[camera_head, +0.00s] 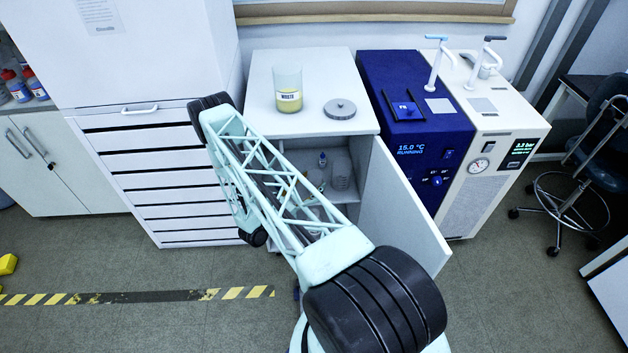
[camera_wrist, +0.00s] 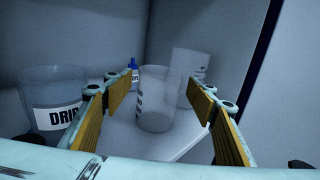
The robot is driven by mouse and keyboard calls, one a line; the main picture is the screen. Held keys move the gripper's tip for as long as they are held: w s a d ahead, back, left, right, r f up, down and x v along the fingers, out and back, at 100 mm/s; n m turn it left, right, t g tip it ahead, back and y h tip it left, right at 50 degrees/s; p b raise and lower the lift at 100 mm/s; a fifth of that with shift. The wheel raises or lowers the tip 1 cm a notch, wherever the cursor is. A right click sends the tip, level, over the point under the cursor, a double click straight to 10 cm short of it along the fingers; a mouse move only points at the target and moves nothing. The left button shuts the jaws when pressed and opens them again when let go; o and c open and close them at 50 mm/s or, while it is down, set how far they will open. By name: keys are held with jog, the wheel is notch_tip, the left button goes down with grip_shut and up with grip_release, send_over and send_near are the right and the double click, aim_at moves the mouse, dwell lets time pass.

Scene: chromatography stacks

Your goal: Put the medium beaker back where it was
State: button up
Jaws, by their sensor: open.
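In the wrist view my gripper (camera_wrist: 160,88) is open, with its yellow-padded fingers reaching into a cabinet compartment. A clear beaker (camera_wrist: 154,108) with dark markings stands on the shelf between the fingers, with gaps visible on both sides. A second clear beaker (camera_wrist: 188,66) stands behind it to the right, partly covered by the right finger. I cannot tell for sure which one is the medium beaker.
A "DRIP" container (camera_wrist: 52,92) stands close left of the left finger. A blue-capped bottle (camera_wrist: 134,68) is farther back. The open cabinet door (camera_head: 400,200) stands to the right. A "WASTE" beaker (camera_head: 288,85) and a grey disc (camera_head: 340,109) sit on the cabinet top.

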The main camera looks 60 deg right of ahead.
jog(key=w+a+p, duration=0.1)
jog(key=a, duration=0.9)
dwell(0.7)
jog(key=shift+w+r, duration=0.1)
